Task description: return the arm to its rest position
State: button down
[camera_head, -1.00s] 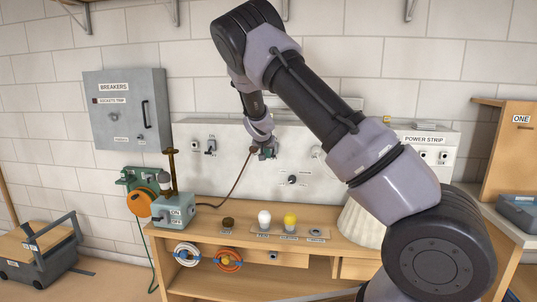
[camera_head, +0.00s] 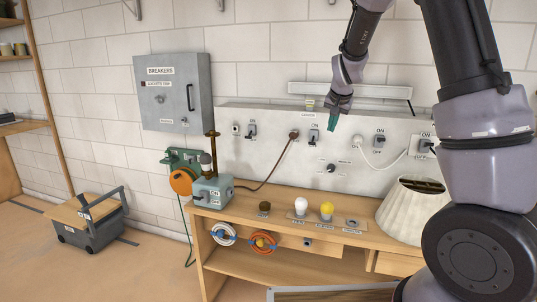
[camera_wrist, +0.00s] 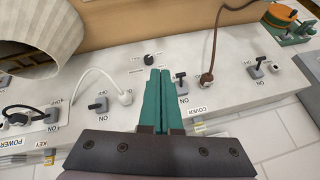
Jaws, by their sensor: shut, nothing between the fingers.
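My gripper (camera_head: 333,118) hangs in front of the pale socket panel (camera_head: 270,165) above the workbench, its green fingers shut and empty. In the wrist view the two green fingers (camera_wrist: 158,98) lie side by side over the panel, near a switch (camera_wrist: 180,82) and a dark knob (camera_wrist: 152,59). I cannot tell how far the fingertips are from the panel. My arm rises from the right side of the head view and bends down to the gripper.
A brown cord (camera_head: 275,174) and a white cord (camera_head: 380,165) run from the panel. A breaker cabinet (camera_head: 173,105) hangs left. A toolbox (camera_head: 92,222) stands on open floor.

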jog(key=s+d+r+y, duration=0.1)
jog(key=s+r, duration=0.5)
jog(key=s, duration=0.3)
jog(key=s+d+r+y, duration=0.1)
jog(key=s+r+y, duration=0.1)
jog(key=s+r, duration=0.55)
jog(key=s+n, duration=0.1)
jog(key=s, duration=1.7)
jog(key=shift+s+n+h, duration=0.15)
jog(key=shift+n+h, duration=0.15)
jog(key=shift+h, duration=0.1)
